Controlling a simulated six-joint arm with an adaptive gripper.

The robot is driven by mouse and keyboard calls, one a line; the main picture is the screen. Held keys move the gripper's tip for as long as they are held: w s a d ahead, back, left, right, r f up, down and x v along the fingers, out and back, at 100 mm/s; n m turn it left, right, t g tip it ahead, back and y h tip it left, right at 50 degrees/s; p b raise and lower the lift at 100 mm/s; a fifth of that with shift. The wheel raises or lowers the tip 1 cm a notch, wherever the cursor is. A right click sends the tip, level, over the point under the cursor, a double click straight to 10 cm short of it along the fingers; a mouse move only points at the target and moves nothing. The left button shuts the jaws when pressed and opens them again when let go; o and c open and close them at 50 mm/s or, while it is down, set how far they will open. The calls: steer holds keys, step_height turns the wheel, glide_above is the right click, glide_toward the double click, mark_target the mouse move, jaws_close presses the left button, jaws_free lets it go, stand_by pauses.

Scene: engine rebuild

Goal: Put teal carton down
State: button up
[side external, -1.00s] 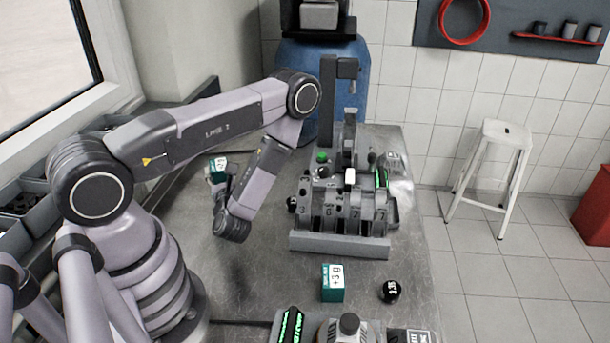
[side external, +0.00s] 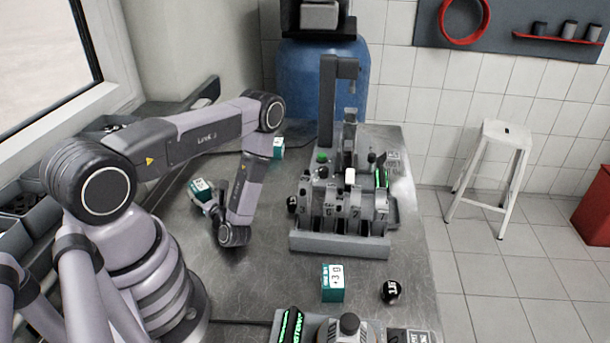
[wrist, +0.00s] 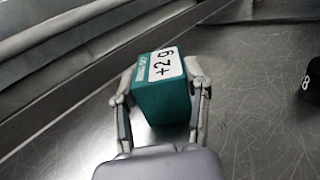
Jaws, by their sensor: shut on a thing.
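A teal carton (side external: 201,187) with a white label is held in my gripper (side external: 207,201) at the left side of the metal bench. In the wrist view the carton (wrist: 165,100) sits between the two fingers of my gripper (wrist: 158,78), one on each side. Its label reads "+2 g" and it looks tilted in that view. The carton is low over the bare bench; I cannot tell whether its bottom touches. A second teal carton (side external: 278,149) stands farther back, and a third (side external: 333,283), marked "+3", stands at the front.
A grey rack (side external: 340,243) with several slots and parts stands mid-bench, right of my gripper. Grey bins (side external: 25,238) line the left edge. The bench (side external: 268,262) between my gripper and the front carton is clear.

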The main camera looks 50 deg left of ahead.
steer(key=shift+f, duration=0.1)
steer(key=o, duration=1.2)
steer(key=shift+c, duration=0.2)
